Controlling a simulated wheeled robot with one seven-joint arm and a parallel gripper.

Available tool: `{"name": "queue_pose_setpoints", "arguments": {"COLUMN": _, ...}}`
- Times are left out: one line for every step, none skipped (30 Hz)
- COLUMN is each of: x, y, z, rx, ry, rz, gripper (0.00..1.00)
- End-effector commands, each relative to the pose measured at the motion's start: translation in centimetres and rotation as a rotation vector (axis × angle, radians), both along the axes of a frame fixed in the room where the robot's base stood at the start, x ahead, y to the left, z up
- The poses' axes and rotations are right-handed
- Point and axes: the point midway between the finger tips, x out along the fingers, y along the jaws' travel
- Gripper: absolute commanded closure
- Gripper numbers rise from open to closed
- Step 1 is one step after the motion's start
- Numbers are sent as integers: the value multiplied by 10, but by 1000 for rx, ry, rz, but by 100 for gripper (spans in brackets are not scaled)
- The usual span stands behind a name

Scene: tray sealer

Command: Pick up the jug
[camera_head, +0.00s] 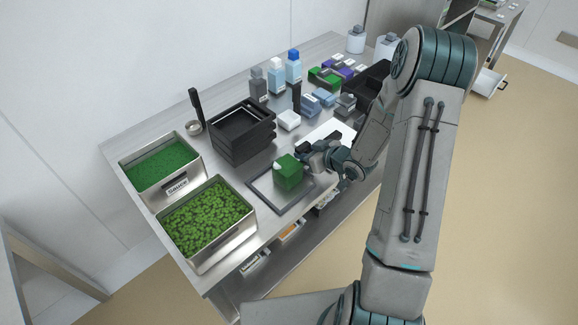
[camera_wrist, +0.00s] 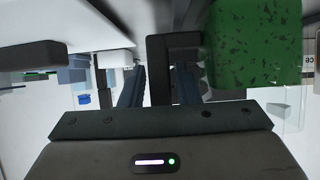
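The jug (camera_head: 287,172) looks like a see-through square vessel with green contents, standing on a dark-edged tray (camera_head: 267,194) near the table's front. In the wrist view its green body (camera_wrist: 252,45) fills the upper right, with a dark handle (camera_wrist: 158,75) to its left. My gripper (camera_head: 309,155) is at the handle side of the jug. In the wrist view my two fingers (camera_wrist: 158,85) lie on either side of the handle's upright bar, with narrow gaps showing. They look open, not clamped. The handle's far end is hidden behind my gripper.
Two metal bins, one of green sauce (camera_head: 162,163) and one of green pieces (camera_head: 207,217), stand at left. Stacked black trays (camera_head: 240,132) stand behind the jug. Bottles (camera_head: 293,66) and small boxes crowd the back right. A white board (camera_head: 330,133) lies beyond my gripper.

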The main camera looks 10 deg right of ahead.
Motion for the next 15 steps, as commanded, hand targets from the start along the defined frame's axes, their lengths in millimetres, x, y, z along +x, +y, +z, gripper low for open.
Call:
{"name": "queue_pose_setpoints", "arguments": {"x": 1, "y": 1, "z": 0, "rx": 0, "ry": 0, "rz": 0, "gripper": 71}}
{"name": "queue_pose_setpoints", "arguments": {"x": 1, "y": 0, "z": 0, "rx": 0, "ry": 0, "rz": 0, "gripper": 71}}
{"name": "queue_pose_setpoints", "arguments": {"x": 1, "y": 0, "z": 0, "rx": 0, "ry": 0, "rz": 0, "gripper": 71}}
{"name": "queue_pose_setpoints", "arguments": {"x": 0, "y": 0, "z": 0, "rx": 0, "ry": 0, "rz": 0, "gripper": 71}}
{"name": "queue_pose_setpoints", "arguments": {"x": 0, "y": 0, "z": 0, "rx": 0, "ry": 0, "rz": 0, "gripper": 71}}
{"name": "queue_pose_setpoints", "arguments": {"x": 0, "y": 0, "z": 0, "rx": 0, "ry": 0, "rz": 0, "gripper": 74}}
{"name": "queue_pose_setpoints", "arguments": {"x": 0, "y": 0, "z": 0, "rx": 0, "ry": 0, "rz": 0, "gripper": 82}}
{"name": "queue_pose_setpoints", "arguments": {"x": 0, "y": 0, "z": 0, "rx": 0, "ry": 0, "rz": 0, "gripper": 90}}
{"name": "queue_pose_setpoints", "arguments": {"x": 0, "y": 0, "z": 0, "rx": 0, "ry": 0, "rz": 0, "gripper": 100}}
{"name": "queue_pose_setpoints", "arguments": {"x": 0, "y": 0, "z": 0, "rx": 0, "ry": 0, "rz": 0, "gripper": 100}}
{"name": "queue_pose_setpoints", "arguments": {"x": 0, "y": 0, "z": 0, "rx": 0, "ry": 0, "rz": 0, "gripper": 100}}
{"name": "queue_pose_setpoints", "arguments": {"x": 1, "y": 0, "z": 1, "rx": 1, "ry": -2, "rz": 0, "gripper": 100}}
{"name": "queue_pose_setpoints", "arguments": {"x": 1, "y": 0, "z": 1, "rx": 1, "ry": -2, "rz": 0, "gripper": 100}}
{"name": "queue_pose_setpoints", "arguments": {"x": 1, "y": 0, "z": 1, "rx": 1, "ry": -2, "rz": 0, "gripper": 100}}
{"name": "queue_pose_setpoints", "arguments": {"x": 1, "y": 0, "z": 1, "rx": 1, "ry": -2, "rz": 0, "gripper": 100}}
